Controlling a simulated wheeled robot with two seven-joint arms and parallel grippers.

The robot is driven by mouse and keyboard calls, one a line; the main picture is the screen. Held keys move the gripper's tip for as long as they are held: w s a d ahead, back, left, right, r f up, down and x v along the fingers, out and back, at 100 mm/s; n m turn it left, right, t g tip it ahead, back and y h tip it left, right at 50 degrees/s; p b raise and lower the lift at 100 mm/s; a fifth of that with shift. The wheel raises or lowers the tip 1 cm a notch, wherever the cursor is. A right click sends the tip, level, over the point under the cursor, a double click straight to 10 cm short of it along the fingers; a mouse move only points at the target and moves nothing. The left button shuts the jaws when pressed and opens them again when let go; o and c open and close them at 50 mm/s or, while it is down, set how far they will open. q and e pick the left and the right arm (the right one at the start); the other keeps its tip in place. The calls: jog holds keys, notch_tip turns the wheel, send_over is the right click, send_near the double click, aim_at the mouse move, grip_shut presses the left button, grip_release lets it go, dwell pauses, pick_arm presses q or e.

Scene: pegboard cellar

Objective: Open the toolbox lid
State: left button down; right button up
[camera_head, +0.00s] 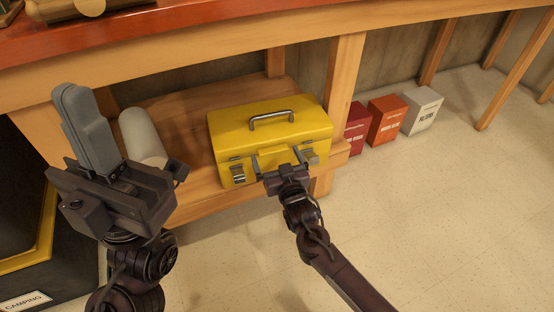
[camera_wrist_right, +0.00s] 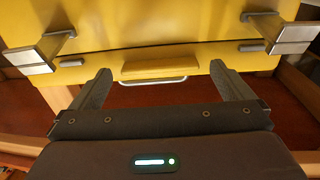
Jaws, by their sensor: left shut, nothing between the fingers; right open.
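The yellow toolbox (camera_head: 230,135) stands on a wooden shelf under the workbench, its lid down and its metal handle (camera_head: 271,116) on top. In the right wrist view, the two metal latches (camera_wrist_right: 36,56) (camera_wrist_right: 280,36) jut out from its front. Between them is a yellow front lip (camera_wrist_right: 160,66) with a thin metal bar below it. My right gripper (camera_head: 284,170) is open at the toolbox front, its fingers on either side of the lip; contact is unclear. My left gripper (camera_head: 84,124) is shut and empty, raised well left of the toolbox.
A white cylinder (camera_head: 143,136) lies on the shelf (camera_head: 190,120), partly behind my left gripper. Red (camera_head: 357,128), orange (camera_head: 386,121) and white (camera_head: 422,111) boxes stand right of the shelf. The floor in front is clear.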

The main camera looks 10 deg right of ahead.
jog(key=c, duration=1.3)
jog(key=shift+c, duration=0.2)
jog(key=shift+r, duration=0.15)
